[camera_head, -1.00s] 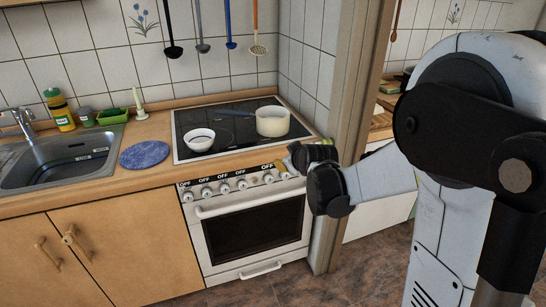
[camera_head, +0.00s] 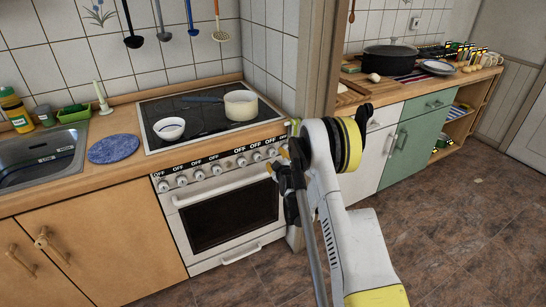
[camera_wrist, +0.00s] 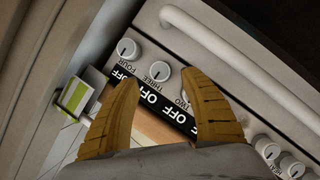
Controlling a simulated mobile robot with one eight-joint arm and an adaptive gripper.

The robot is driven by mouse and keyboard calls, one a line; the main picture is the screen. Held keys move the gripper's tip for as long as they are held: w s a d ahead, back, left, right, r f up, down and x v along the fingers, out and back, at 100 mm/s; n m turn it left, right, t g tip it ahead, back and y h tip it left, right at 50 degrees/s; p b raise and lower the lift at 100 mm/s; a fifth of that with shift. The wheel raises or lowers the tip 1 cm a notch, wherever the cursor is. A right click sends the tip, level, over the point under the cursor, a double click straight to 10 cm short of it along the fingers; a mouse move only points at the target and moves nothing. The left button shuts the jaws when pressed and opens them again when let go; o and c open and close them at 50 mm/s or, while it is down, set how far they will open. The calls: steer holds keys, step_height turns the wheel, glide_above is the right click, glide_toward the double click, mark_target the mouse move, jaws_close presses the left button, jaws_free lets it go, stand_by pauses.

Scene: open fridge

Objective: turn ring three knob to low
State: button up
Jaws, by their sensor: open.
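The ring three knob (camera_wrist: 160,71) is a round white knob with a dark mark, labelled THREE, in the wrist view. An OFF label shows on the black strip beside it. In the head view I take it to be the second knob from the right on the oven panel (camera_head: 257,157). My gripper (camera_wrist: 158,77) is open, its yellow fingers on either side of the THREE knob in the picture; I cannot tell whether they touch it. In the head view my gripper (camera_head: 277,162) is at the panel's right end, partly hidden by my arm.
Knob FOUR (camera_wrist: 127,47) and knob TWO (camera_wrist: 185,98) flank it closely; the right finger partly covers TWO. The oven handle (camera_wrist: 240,65) runs alongside. A pot (camera_head: 240,106) and a bowl (camera_head: 169,129) stand on the hob. A wall post (camera_head: 317,60) rises to the right.

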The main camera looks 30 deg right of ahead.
mark_target(274, 154)
steer(key=b+x, duration=0.1)
steer(key=x, duration=0.5)
steer(key=shift+b, duration=0.35)
jaws_close()
